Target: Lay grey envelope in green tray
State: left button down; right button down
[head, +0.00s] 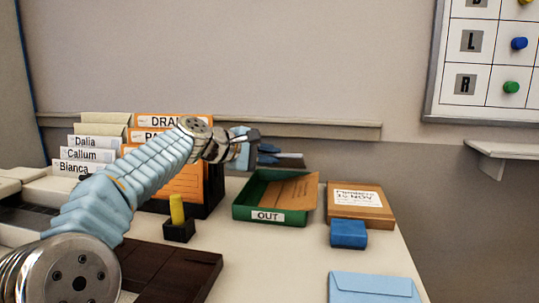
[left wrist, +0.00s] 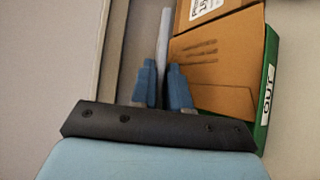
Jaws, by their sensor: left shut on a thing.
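My left gripper (head: 268,155) is shut on a thin grey envelope (head: 290,155) and holds it up above the back of the green tray (head: 240,213), clear of it. In the left wrist view the envelope (left wrist: 163,45) shows edge-on as a narrow grey strip between the blue fingertips (left wrist: 163,88). The green tray carries an OUT label and also shows in the left wrist view (left wrist: 269,75). A brown envelope (head: 290,190) lies tilted in the tray, against its right side. My right gripper is in neither view.
A brown box (head: 372,209) with a white label stands right of the tray, a blue block (head: 348,234) before it. A light blue envelope (head: 373,288) lies at the front. Left are upright folders (head: 185,185), a black holder (head: 179,231) and a dark wooden organiser (head: 175,270).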

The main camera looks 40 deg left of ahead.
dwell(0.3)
pick_arm(q)
jog(key=c, duration=1)
grip_release()
jog(key=shift+c, duration=0.2)
jog(key=v, duration=1.4)
jog(key=shift+p, duration=0.4)
